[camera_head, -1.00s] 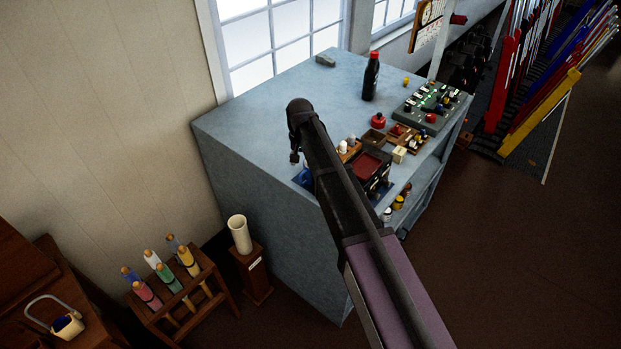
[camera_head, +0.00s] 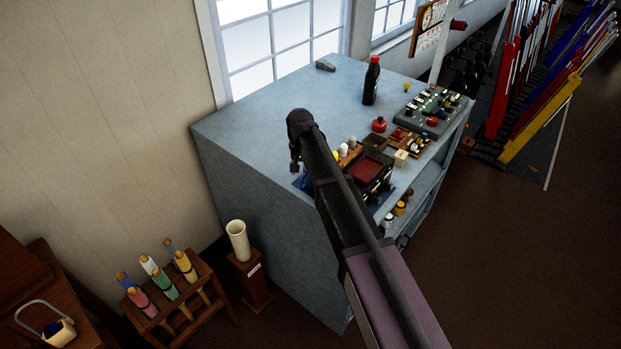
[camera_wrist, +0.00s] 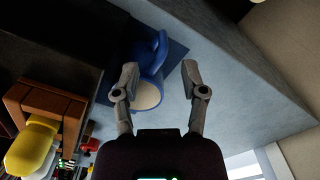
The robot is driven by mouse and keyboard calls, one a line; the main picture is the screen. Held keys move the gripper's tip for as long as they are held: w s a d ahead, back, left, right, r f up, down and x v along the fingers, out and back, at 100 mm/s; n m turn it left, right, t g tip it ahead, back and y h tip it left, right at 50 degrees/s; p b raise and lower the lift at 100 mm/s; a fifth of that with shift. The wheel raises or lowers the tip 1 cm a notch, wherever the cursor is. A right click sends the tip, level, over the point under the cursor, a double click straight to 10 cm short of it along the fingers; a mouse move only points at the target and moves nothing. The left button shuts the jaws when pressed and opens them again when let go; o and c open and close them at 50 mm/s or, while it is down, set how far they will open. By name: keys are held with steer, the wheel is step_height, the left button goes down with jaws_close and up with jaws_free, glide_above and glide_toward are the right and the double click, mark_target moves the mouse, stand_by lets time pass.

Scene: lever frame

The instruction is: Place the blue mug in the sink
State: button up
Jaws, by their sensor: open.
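The blue mug (camera_wrist: 154,82) is on a dark blue mat (camera_wrist: 177,57) on the grey-blue bench, its pale inside facing the wrist camera and its handle toward the top of the wrist view. My gripper (camera_wrist: 160,75) is open; the left finger overlaps the mug's edge and the right finger is apart from it. I cannot tell whether the left finger touches it. In the head view the mug (camera_head: 306,182) is a small blue patch, mostly hidden by my arm, just below my gripper (camera_head: 294,168). I can make out no sink in either view.
A dark bottle (camera_head: 371,82), a red-topped box (camera_head: 369,168) and a control panel (camera_head: 432,110) stand right of my arm. A tool rack (camera_head: 178,290) and a cream cylinder (camera_head: 239,240) stand below left.

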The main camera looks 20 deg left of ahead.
mark_target(300, 180)
steer(key=shift+s+a+f+b, duration=0.1)
steer(key=shift+f+b, duration=1.1)
steer(key=shift+f, duration=0.05)
steer(key=shift+a+f+b, duration=0.1)
steer(key=shift+f+b, duration=1.05)
steer(key=shift+f, duration=0.1)
jaws_close()
